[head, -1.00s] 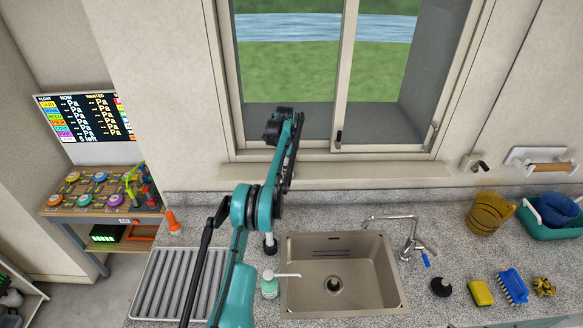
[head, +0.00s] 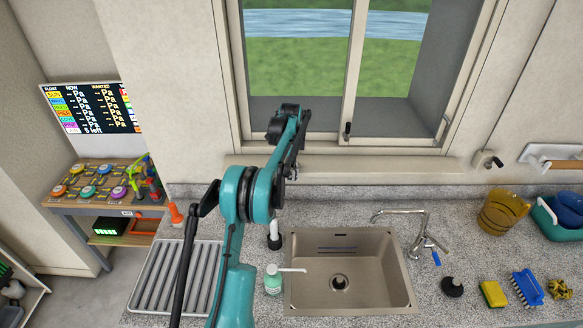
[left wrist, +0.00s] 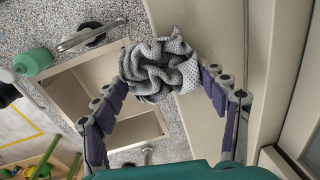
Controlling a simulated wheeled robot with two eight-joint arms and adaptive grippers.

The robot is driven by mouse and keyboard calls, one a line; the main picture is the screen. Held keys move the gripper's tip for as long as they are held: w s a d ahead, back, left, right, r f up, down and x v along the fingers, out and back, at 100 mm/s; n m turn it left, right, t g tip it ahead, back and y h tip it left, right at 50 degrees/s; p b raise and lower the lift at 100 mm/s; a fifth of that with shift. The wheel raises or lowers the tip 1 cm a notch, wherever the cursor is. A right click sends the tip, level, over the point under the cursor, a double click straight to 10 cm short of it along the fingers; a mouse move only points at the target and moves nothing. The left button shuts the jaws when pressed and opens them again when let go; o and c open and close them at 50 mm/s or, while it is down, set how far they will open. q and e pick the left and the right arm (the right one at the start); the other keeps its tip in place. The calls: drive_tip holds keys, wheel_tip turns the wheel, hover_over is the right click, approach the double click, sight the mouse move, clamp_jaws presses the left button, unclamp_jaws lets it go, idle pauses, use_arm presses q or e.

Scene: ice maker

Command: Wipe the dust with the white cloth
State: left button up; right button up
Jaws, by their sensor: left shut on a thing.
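My left gripper (left wrist: 162,80) is shut on a crumpled grey-white cloth (left wrist: 158,66) with a fine patterned texture. The cloth bunches between the purple-grey fingers. In the left wrist view it overlaps the beige window sill (left wrist: 222,60); I cannot tell whether it touches it. In the head view my left arm reaches up in front of the sill (head: 350,168), and the arm hides the cloth. I cannot make out any dust. My right gripper is in neither view.
A sink (head: 345,300) with a faucet (head: 412,225) lies below the sill. A soap bottle (head: 272,281) and drying rack (head: 170,280) stand left. A yellow sponge (head: 492,293), blue brush (head: 525,287) and amber cup (head: 503,212) are right. The window (head: 340,80) rises behind.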

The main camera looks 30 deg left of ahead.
use_arm(q)
drive_tip(key=shift+s+d+f, duration=0.15)
drive_tip(key=shift+s+d, duration=0.2)
drive_tip(key=shift+s, duration=0.2)
drive_tip(key=shift+s+a, duration=0.4)
drive_tip(key=shift+a, duration=0.25)
drive_tip(key=shift+s+a+b, duration=0.3)
drive_tip(key=shift+s+a, duration=0.1)
drive_tip(key=shift+a, duration=0.45)
drive_tip(key=shift+w+a+r+p, duration=0.15)
drive_tip(key=shift+w+a+p, duration=0.1)
drive_tip(key=shift+w, duration=0.25)
drive_tip(key=shift+w+a+r+p, duration=0.1)
drive_tip(key=shift+w+a+p, duration=0.1)
drive_tip(key=shift+w, duration=0.3)
drive_tip(key=shift+w+a+f+p, duration=0.1)
drive_tip(key=shift+w+a+p, duration=0.25)
drive_tip(key=shift+w, duration=0.2)
drive_tip(key=shift+w+a, duration=0.2)
drive_tip(key=shift+w, duration=0.15)
drive_tip(key=shift+w+a+p, duration=0.55)
drive_tip(key=shift+w+p, duration=0.35)
drive_tip(key=shift+p, duration=0.25)
drive_tip(key=shift+w+a+f, duration=0.1)
drive_tip(key=shift+w+a, duration=0.05)
drive_tip(key=shift+w, duration=0.05)
